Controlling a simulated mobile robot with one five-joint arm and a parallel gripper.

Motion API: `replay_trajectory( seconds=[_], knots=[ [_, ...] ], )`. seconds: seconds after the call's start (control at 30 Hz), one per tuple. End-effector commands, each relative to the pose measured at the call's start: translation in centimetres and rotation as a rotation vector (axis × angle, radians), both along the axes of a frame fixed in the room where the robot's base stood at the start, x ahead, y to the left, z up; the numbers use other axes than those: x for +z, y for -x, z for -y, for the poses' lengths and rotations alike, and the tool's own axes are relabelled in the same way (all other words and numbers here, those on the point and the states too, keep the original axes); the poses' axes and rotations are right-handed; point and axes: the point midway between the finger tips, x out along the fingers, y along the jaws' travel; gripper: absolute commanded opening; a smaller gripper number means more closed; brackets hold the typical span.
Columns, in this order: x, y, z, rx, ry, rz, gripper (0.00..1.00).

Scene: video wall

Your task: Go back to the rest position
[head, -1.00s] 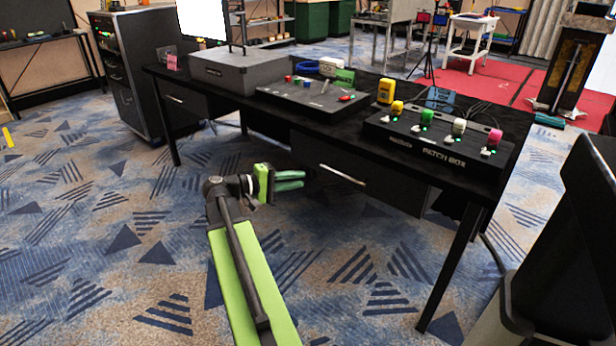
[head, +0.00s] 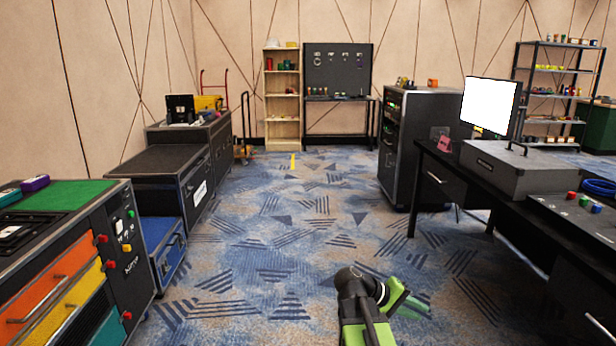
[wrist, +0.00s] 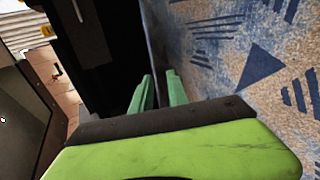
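My gripper (head: 408,300) is low in the bottom middle of the head view, in front of the patterned carpet. Its green fingers point to the right. In the wrist view the two green fingers (wrist: 158,88) stand a little apart with nothing seen between them. The arm's green link and dark joint show just below it in the head view. No object is held.
A black desk (head: 447,158) with a grey case (head: 505,168) and a monitor (head: 490,106) stands at right. A console with coloured drawers (head: 62,275) and black cases (head: 165,170) line the left. Shelves (head: 283,95) stand at the back. The carpet aisle between is clear.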

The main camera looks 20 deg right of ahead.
Motion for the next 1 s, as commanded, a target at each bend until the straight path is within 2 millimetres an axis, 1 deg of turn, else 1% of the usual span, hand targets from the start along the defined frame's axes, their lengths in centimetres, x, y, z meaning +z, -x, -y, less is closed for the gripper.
replay_trajectory(
  seconds=[0.03, 0.07, 0.1, 0.17, 0.2, 0.27, 0.3, 0.37, 0.4, 0.47, 0.5, 0.57, 0.6, 0.63, 0.77, 0.87, 0.97, 1.0],
  knots=[
    [-1.6, -1.1, -3.9, 0.047, -0.083, 0.019, 0.2],
    [-2.6, -1.7, -6.2, 0.071, -0.139, 0.03, 0.2],
    [-4.0, -2.3, -9.2, 0.098, -0.215, 0.043, 0.2],
    [-5.7, -2.8, -13.2, 0.13, -0.323, 0.059, 0.2],
    [-6.7, -3.0, -15.8, 0.147, -0.393, 0.066, 0.2],
    [-7.9, -3.0, -19.3, 0.166, -0.49, 0.075, 0.2],
    [-8.6, -2.9, -21.3, 0.174, -0.554, 0.079, 0.2],
    [-9.5, -2.7, -24.3, 0.181, -0.65, 0.087, 0.2],
    [-10.0, -2.4, -26.2, 0.18, -0.717, 0.092, 0.2],
    [-10.6, -1.9, -28.7, 0.166, -0.825, 0.105, 0.2],
    [-10.9, -1.6, -30.3, 0.155, -0.895, 0.112, 0.2],
    [-11.0, -1.3, -32.7, 0.139, -0.996, 0.122, 0.2],
    [-9.4, -1.4, -33.2, 0.124, -1.019, 0.127, 0.2],
    [-8.1, -1.4, -33.1, 0.126, -1.013, 0.127, 0.2],
    [-4.5, -1.5, -33.0, 0.128, -1.01, 0.126, 0.2],
    [-1.4, -1.5, -33.0, 0.128, -1.009, 0.126, 0.2],
    [2.4, -1.5, -33.0, 0.129, -1.008, 0.126, 0.2],
    [4.2, -1.5, -33.0, 0.129, -1.008, 0.126, 0.2]
  ],
)
